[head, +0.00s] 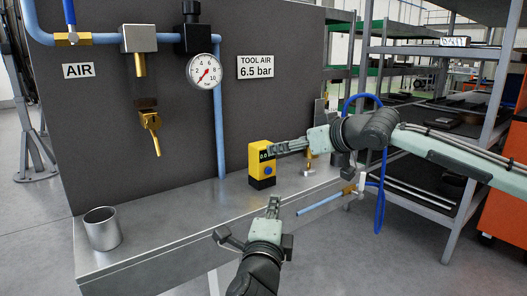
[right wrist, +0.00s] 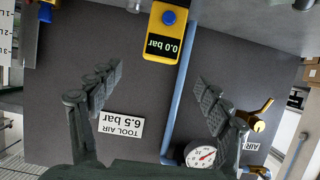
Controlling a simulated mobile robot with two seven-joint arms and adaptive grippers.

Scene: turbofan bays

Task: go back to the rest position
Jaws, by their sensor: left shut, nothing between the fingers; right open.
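My left gripper (head: 273,206) rises from the bottom of the head view in front of the metal bench. Its fingers are shut together with nothing between them. My right gripper (head: 290,147) comes in from the right, with its fingertips beside the yellow digital gauge (head: 262,165) in the picture. In the right wrist view its two fingers (right wrist: 158,88) are spread wide and empty. That view also shows the yellow gauge (right wrist: 168,30), reading 0.0 bar, at the top beyond the fingers. Contact between gripper and gauge cannot be told from the head view.
The metal bench (head: 160,235) carries a grey cup (head: 102,228) at left. A dark panel (head: 110,120) behind holds a round dial (head: 204,71), brass fittings and a blue pipe (head: 219,120). A blue tube (head: 320,203) lies near my right arm. Shelving (head: 490,95) stands at right.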

